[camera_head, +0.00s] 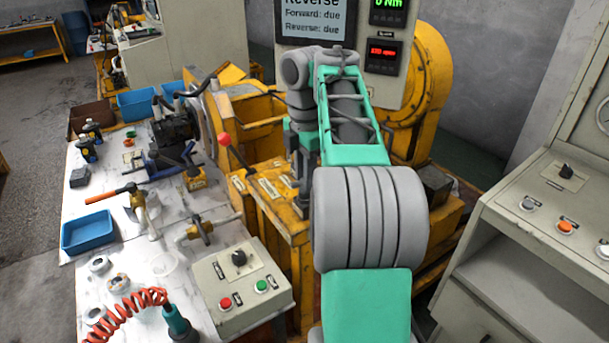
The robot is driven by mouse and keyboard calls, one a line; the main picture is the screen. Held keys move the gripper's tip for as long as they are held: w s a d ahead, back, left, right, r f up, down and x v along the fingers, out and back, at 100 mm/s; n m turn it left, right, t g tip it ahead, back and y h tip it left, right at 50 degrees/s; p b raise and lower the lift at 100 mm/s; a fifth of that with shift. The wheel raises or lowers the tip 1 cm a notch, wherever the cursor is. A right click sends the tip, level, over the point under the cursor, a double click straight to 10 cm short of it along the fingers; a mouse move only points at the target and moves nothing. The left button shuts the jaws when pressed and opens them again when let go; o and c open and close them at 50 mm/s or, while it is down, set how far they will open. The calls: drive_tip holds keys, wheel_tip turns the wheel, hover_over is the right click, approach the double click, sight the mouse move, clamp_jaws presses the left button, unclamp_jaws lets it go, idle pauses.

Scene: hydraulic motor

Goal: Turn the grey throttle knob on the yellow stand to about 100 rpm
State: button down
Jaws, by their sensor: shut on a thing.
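The yellow stand (272,214) is in the middle, with small label plates and a red-tipped lever (226,140) on its top. My gripper (302,198) points down at the right part of that top, with its fingers close together. It is shut at the place of the grey throttle knob, which the fingers and my arm hide, so its angle does not show. Behind my arm, the red readout (383,51) on the grey panel appears to show about 130 rpm, though the digits are small. The green readout (388,4) shows 0 Nm.
A screen (314,18) reads Reverse, with Forward and Reverse due. At left a white table (110,215) holds a blue tray (88,232), tools and fittings. A control box (238,286) with a black knob and red and green buttons is at front. A grey console (540,215) stands at right.

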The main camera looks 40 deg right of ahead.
drive_tip(key=c, duration=1.2)
unclamp_jaws()
wheel_tip(320, 180, up, 8)
drive_tip(key=p, duration=0.7)
drive_tip(key=shift+a+f, duration=0.1)
